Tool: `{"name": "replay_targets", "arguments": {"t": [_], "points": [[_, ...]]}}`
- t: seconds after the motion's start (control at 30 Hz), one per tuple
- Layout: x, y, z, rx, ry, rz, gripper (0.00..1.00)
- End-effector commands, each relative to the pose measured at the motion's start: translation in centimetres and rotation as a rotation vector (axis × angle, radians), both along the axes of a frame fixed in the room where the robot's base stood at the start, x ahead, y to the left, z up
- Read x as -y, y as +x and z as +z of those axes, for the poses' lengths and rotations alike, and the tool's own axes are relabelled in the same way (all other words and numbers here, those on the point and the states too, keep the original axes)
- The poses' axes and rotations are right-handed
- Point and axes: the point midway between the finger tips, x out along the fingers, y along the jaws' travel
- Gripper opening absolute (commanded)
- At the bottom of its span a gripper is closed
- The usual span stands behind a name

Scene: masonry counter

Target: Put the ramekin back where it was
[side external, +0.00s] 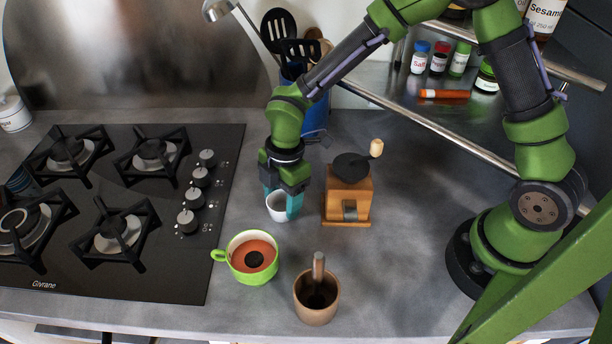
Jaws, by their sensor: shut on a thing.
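A small white ramekin (277,207) is between the fingers of my gripper (283,202), left of the coffee grinder. My gripper points down and is shut on the ramekin. The fingers hide part of its rim and right side. I cannot tell whether the ramekin touches the counter or hangs just above it.
A wooden coffee grinder (348,198) stands close to the right. A green cup (250,262) and a mortar with pestle (316,300) are in front. The gas hob (190,262) is left; a blue utensil holder (316,118) is behind. Counter right of the grinder is clear.

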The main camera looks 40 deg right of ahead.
Motion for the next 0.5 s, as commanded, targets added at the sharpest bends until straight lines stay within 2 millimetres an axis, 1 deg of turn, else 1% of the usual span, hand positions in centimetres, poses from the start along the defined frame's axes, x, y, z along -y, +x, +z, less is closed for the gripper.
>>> {"name": "replay_targets", "arguments": {"t": [0.2, 0.23, 0.37, 0.4, 0.5], "points": [[-0.02, 0.01, -0.3, 0.0, 0.0, 0.001, 0.22], [-0.01, 0.01, -0.3, 0.0, 0.0, 0.001, 0.63], [0.0, 0.01, -0.27, 0.0, 0.0, 0.001, 0.83], [0.0, 0.01, -0.26, 0.0, 0.0, 0.001, 0.86], [0.0, 0.01, -0.25, 0.0, 0.0, 0.0, 0.86]]}}
